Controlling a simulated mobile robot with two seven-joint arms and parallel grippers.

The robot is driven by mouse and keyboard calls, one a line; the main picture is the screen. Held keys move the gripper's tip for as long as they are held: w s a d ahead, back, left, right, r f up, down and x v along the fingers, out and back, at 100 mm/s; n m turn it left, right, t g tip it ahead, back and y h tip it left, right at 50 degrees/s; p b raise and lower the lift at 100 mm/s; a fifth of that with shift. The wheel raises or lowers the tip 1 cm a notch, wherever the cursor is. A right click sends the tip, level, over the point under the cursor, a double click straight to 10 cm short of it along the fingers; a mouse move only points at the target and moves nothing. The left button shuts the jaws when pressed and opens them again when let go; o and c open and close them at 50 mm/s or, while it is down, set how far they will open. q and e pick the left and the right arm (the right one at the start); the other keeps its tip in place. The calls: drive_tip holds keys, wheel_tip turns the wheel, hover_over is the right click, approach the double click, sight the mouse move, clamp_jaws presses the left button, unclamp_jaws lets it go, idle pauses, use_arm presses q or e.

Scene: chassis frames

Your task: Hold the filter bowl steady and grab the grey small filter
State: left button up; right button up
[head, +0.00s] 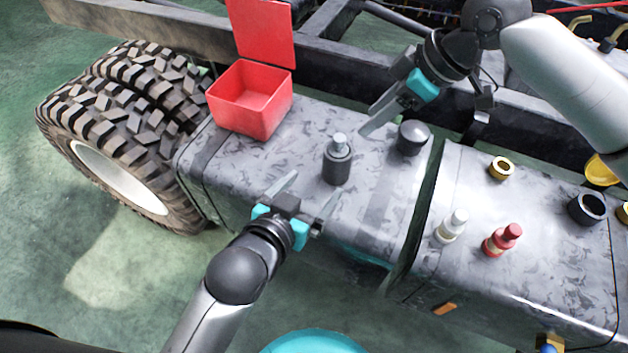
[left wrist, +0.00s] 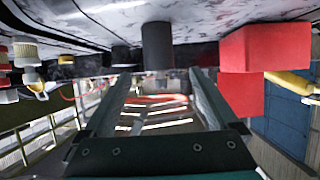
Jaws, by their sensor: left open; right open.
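The filter bowl (head: 337,168), a dark grey cylinder, stands upright on the left tank. The grey small filter (head: 338,142), with a lighter top, sits in its upper end. My left gripper (head: 306,194) is open and empty, in front and left of the bowl, its fingers pointing toward it. In the left wrist view, which looks upside down, the bowl (left wrist: 157,45) lies beyond and between the open fingertips (left wrist: 158,80), apart from them. My right gripper (head: 385,110) is open and empty, up and right of the bowl. Only one of its fingers shows clearly.
An open red box (head: 250,98) stands behind left on the tank top (head: 285,150). A dark round cap (head: 412,138) lies below my right gripper. White (head: 452,226) and red (head: 503,240) fittings stand on the right tank. Large tyres (head: 125,110) are at left.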

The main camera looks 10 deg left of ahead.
sight(343, 151)
use_arm(q)
drive_tip(key=shift+o, duration=0.2)
drive_tip(key=shift+w+d+r, duration=0.15)
drive_tip(key=shift+d+r, duration=0.05)
drive_tip(key=shift+r, duration=0.2)
drive_tip(key=x, duration=1.5)
drive_tip(key=shift+w+r, duration=0.1)
drive_tip(key=shift+r, duration=0.1)
